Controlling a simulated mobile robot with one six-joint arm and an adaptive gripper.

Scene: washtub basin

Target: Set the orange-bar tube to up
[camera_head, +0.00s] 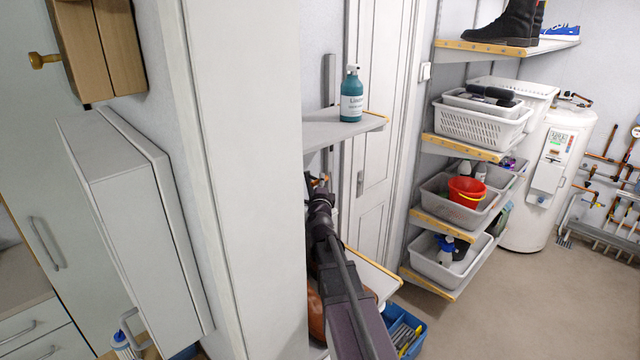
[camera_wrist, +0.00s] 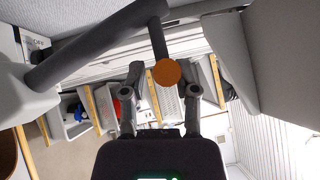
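In the wrist view a thick dark grey tube (camera_wrist: 95,45) runs from a pale grey body at the left up to the top middle. A thinner dark bar (camera_wrist: 158,40) comes down from its end and finishes in a round orange end (camera_wrist: 167,73). My gripper (camera_wrist: 164,82) is open, one finger on each side of the orange end in the picture. Thin gaps show between the end and the fingers; I cannot tell the depth between them. In the head view my gripper (camera_head: 319,188) is small and dark beside the white wall edge, with a bit of orange near it.
A shelf (camera_head: 345,130) with a teal spray bottle (camera_head: 352,95) is just above my gripper. A white wall edge (camera_head: 245,170) hides the area to its left. A blue crate (camera_head: 405,332) stands low down. Shelves with white baskets (camera_head: 480,122) stand right; the floor there is clear.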

